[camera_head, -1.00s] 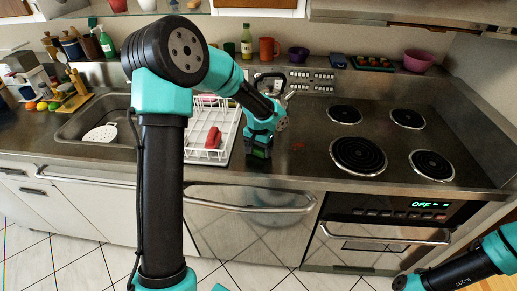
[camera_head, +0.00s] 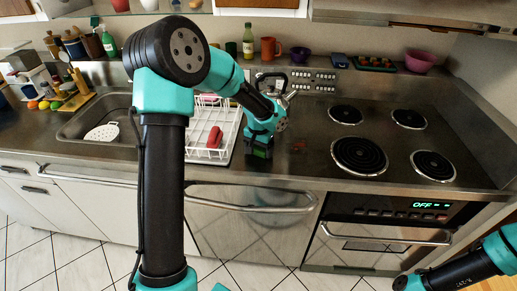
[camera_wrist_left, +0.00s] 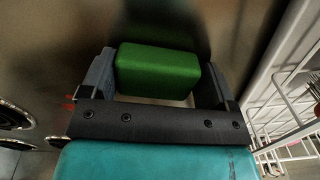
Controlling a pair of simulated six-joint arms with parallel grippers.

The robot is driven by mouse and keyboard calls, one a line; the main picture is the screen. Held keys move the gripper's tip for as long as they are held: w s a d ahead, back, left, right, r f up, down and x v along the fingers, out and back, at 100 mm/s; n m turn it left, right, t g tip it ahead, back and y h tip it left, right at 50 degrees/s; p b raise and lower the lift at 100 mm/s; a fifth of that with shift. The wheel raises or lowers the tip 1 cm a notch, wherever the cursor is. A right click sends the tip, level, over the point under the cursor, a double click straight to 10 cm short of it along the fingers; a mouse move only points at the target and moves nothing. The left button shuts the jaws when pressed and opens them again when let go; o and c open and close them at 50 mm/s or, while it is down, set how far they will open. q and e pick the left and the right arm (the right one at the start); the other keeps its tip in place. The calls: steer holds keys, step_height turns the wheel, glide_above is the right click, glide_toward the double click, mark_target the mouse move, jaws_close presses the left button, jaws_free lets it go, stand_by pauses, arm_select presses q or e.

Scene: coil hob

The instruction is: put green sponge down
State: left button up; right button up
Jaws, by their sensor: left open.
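The green sponge (camera_wrist_left: 158,72) sits between the two fingers of my left gripper (camera_wrist_left: 155,82) in the left wrist view. The jaws are open, with a finger on each side of the sponge and narrow gaps beside it. In the head view the sponge (camera_head: 260,153) is a small dark green patch under my left gripper (camera_head: 259,147), low at the steel counter between dish rack and hob. Whether its underside touches the counter is hard to tell. My right arm enters at the lower right, but its gripper is not in view.
The white dish rack (camera_head: 228,121) with a red item (camera_head: 214,138) stands just left of the gripper. The coil hob (camera_head: 385,130) is to the right. A metal kettle (camera_head: 272,84) stands behind the gripper, partly hidden. The counter's front edge is close.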

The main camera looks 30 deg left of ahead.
arm_select(q)
steer(key=shift+s+d+f, duration=0.15)
steer(key=shift+d+f, duration=0.2)
steer(key=shift+r, duration=0.2)
step_height(320, 180, up, 13)
steer(key=shift+a+f, duration=0.15)
steer(key=shift+f, duration=0.05)
stand_by(0.6)
